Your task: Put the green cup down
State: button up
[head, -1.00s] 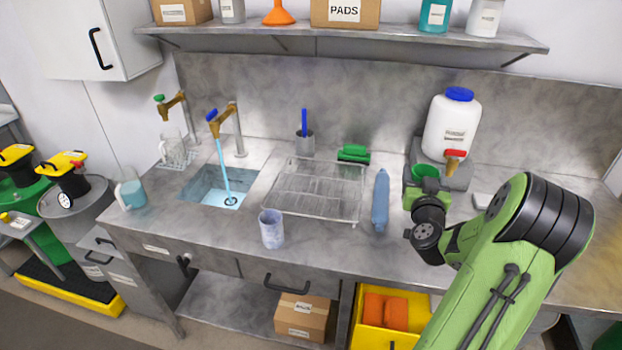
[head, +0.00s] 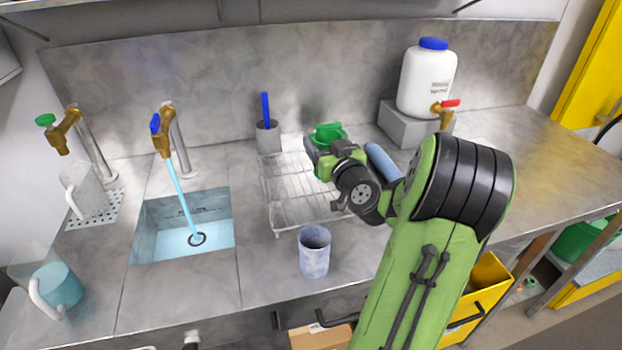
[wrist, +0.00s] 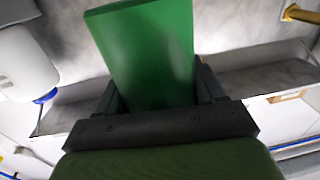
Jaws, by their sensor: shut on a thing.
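The green cup (wrist: 148,55) is held between the fingers of my gripper, and it fills the middle of the wrist view. In the head view my gripper (head: 324,148) is over the back right part of the wire drying rack (head: 290,205). The green of the cup shows at the gripper's far end (head: 328,132), though a green item stood near there earlier, so the two are hard to tell apart. I cannot tell how high the cup is above the rack.
A speckled cup (head: 314,255) stands in front of the rack. The sink (head: 150,235) has water running from the blue-handled tap (head: 157,125). A blue bottle (head: 382,162) lies right of the rack. A white jug (head: 428,80) stands on a block. Counter at right is clear.

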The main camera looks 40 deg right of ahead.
notch_tip(320, 180, down, 8)
jog(key=b, duration=0.2)
jog(key=shift+s+d+r+b, duration=0.1)
jog(key=shift+r+b, duration=0.1)
jog(key=shift+b, duration=0.2)
jog(key=shift+f, duration=0.15)
jog(key=o, duration=1.1)
jog(key=shift+r, duration=0.25)
